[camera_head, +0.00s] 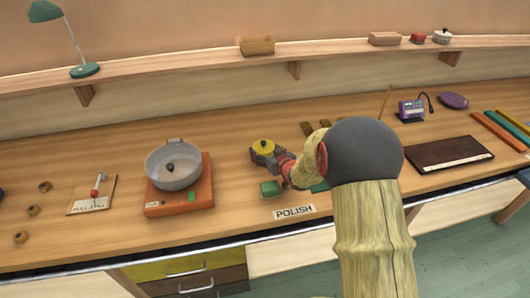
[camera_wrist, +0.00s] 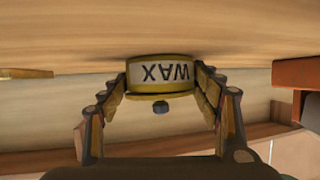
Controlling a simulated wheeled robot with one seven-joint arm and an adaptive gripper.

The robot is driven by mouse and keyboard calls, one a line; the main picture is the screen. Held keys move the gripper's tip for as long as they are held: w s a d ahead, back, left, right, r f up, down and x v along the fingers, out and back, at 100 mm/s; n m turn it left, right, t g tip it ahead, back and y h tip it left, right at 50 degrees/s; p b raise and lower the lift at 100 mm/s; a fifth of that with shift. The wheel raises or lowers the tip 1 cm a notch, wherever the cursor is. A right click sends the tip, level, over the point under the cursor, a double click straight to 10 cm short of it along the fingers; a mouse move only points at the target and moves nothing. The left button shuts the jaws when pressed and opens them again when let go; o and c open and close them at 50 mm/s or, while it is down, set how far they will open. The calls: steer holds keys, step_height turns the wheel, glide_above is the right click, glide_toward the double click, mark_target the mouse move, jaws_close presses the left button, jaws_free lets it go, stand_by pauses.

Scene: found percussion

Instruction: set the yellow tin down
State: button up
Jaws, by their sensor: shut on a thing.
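The yellow tin (camera_head: 263,145) is a short round tin with a yellow top and a dark knob, over the middle of the workbench (camera_head: 120,150). In the wrist view the tin (camera_wrist: 161,74) shows a white band reading WAX, upside down in that picture. My gripper (camera_wrist: 162,85) has a finger on each side of the tin and is shut on it. In the head view my gripper (camera_head: 266,156) reaches it from the right. The tin is at or close above the bench top; I cannot tell whether it touches.
A POLISH label (camera_head: 294,212) and a green block (camera_head: 270,188) lie nearer the front edge. A grey pot (camera_head: 173,168) stands on an orange base (camera_head: 180,205) to the left. A dark board (camera_head: 440,153) lies right. Bare bench shows between pot and tin.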

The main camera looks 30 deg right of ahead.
steer(key=o, duration=1.7)
steer(key=shift+f, duration=0.1)
steer(key=shift+c, duration=0.2)
